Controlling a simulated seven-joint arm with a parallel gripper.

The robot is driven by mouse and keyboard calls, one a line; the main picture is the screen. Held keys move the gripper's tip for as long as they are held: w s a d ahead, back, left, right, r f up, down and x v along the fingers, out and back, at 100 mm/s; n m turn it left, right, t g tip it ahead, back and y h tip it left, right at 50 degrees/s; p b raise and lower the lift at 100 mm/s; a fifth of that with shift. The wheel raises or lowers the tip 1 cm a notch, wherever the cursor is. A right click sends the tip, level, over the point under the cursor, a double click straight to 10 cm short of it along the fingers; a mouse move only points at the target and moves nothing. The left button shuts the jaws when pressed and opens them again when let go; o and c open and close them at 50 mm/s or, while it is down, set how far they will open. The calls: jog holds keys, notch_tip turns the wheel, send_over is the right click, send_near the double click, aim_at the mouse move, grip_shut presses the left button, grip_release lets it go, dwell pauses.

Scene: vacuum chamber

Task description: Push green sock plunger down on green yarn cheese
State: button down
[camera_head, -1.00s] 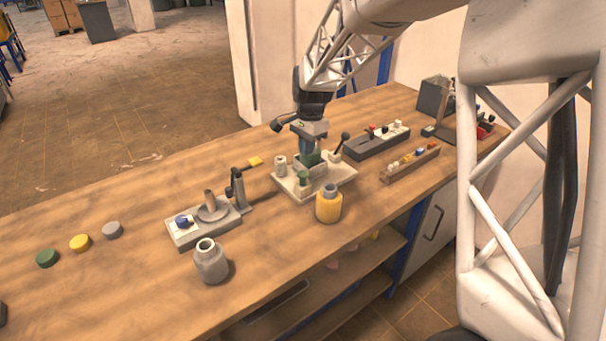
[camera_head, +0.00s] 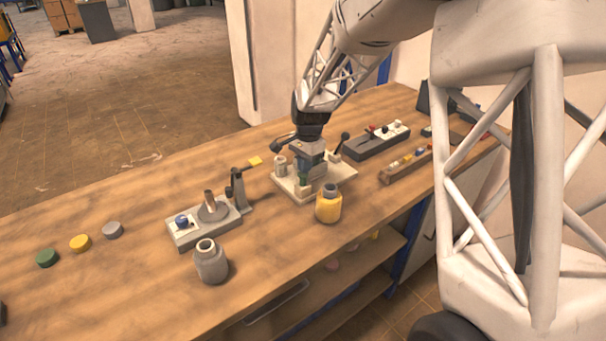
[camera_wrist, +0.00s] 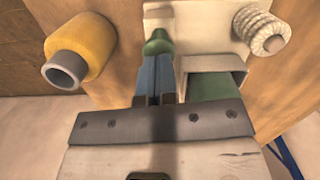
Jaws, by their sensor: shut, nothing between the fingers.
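My gripper (camera_wrist: 155,62) is shut and empty, fingers together and low over a pale fixture plate (camera_head: 338,172). In the wrist view a small rounded green piece (camera_wrist: 157,43) is at the fingertips; I cannot tell whether they touch. It also shows in the head view (camera_head: 303,178), in front of the gripper. A green block (camera_wrist: 208,87) sits inside an open-topped pale housing (camera_wrist: 215,63), just right of the fingers. I cannot tell for certain which green piece is the plunger and which the yarn cheese. In the head view my gripper (camera_head: 311,165) hides most of the housing.
A ribbed white spool (camera_wrist: 258,30) stands on the fixture. A yellow jar (camera_head: 328,205) stands close in front of the plate. A grey jar (camera_head: 210,262) and a grey fixture (camera_head: 190,238) are to the left. A dark rack (camera_head: 372,143) is behind right.

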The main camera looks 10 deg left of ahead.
jog(key=shift+f, duration=1.4)
jog(key=shift+w, duration=0.1)
jog(key=shift+w+d+r, duration=0.3)
jog(key=shift+w+d, duration=0.2)
jog(key=shift+w, duration=0.05)
jog(key=shift+w+d+r, duration=0.25)
jog(key=shift+w+d, duration=0.2)
jog(key=shift+w, duration=0.1)
notch_tip(320, 180, up, 8)
jog(key=shift+w+d, duration=0.25)
jog(key=shift+w, duration=0.05)
jog(key=shift+f, duration=0.15)
